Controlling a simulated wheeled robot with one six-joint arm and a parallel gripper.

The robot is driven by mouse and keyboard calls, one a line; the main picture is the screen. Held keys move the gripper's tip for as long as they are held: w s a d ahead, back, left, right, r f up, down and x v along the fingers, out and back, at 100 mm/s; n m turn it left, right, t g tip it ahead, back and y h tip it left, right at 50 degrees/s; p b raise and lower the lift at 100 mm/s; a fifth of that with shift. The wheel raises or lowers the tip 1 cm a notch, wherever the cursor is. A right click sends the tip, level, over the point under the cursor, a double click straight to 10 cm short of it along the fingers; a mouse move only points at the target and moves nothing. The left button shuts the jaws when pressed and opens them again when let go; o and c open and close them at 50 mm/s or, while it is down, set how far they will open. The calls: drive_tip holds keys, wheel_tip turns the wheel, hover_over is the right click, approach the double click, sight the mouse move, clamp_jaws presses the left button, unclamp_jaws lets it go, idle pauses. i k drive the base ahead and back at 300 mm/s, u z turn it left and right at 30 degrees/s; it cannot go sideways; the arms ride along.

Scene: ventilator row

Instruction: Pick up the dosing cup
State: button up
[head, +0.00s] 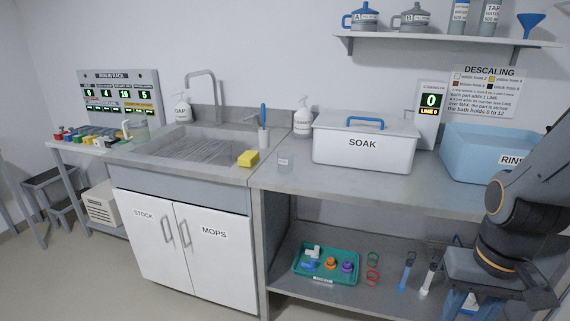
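A small clear cup (286,162) with a white label stands upright on the steel counter, right of the sink and left of the SOAK box. It looks like the dosing cup; its label is too small to read. My gripper (462,302) is low at the right edge of the view, in front of the lower shelf and well away from the cup. Its fingers are too unclear to tell open from shut, and I see nothing clearly held.
A yellow sponge (248,158) lies left of the cup. The white SOAK box (363,145) and blue RINSE tub (487,150) stand to the right. A green tray (326,264) of parts sits on the lower shelf. Counter in front of the cup is clear.

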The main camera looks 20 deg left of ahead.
sight(285, 157)
drive_tip(key=u, duration=1.4)
drive_tip(key=i, duration=1.5)
drive_tip(key=z, duration=1.35)
